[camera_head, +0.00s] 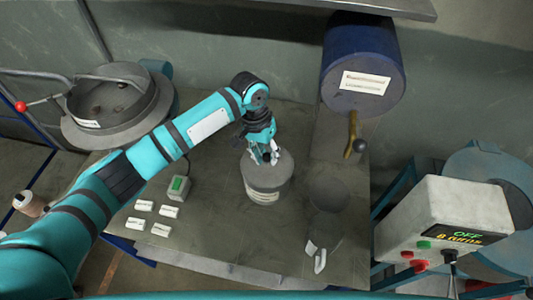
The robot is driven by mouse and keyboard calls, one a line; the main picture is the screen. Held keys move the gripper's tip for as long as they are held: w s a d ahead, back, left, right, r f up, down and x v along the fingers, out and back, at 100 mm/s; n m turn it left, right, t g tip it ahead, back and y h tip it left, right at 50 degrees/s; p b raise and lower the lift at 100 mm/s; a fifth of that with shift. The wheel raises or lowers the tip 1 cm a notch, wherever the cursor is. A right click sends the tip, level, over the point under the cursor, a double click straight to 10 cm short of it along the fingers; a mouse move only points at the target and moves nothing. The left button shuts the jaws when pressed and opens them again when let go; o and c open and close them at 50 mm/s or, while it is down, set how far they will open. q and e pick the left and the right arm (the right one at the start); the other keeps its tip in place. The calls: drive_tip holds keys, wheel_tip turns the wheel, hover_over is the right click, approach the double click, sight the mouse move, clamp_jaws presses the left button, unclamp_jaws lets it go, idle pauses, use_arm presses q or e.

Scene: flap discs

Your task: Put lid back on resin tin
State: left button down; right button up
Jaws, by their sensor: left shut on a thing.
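The grey resin tin (263,196) stands upright on the bench, with a pale label low on its side. My left gripper (266,159) points down at the top of the tin and is shut on the grey lid (283,166), near its middle. The lid lies at the tin's top; at this size I cannot tell whether it is fully seated. The fingers hide part of the lid. My right gripper is not in view.
A blue drum (362,65) with a brass tap (352,137) hangs above the bench (225,215). A small green-screened device (179,188) and several white blocks lie left of the tin. A control box (443,222) reading OFF stands at right.

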use_arm(q)
drive_tip(key=shift+p, duration=0.45)
idle(0.4)
drive_tip(key=c, duration=0.5)
unclamp_jaws()
drive_tip(key=shift+r, duration=0.1)
wheel_tip(320, 180, up, 2)
drive_tip(key=p, duration=0.2)
drive_tip(key=shift+r+p, duration=0.15)
drive_tip(key=shift+p, duration=0.25)
drive_tip(key=shift+r+p, duration=1.05)
drive_tip(key=shift+r, duration=1.2)
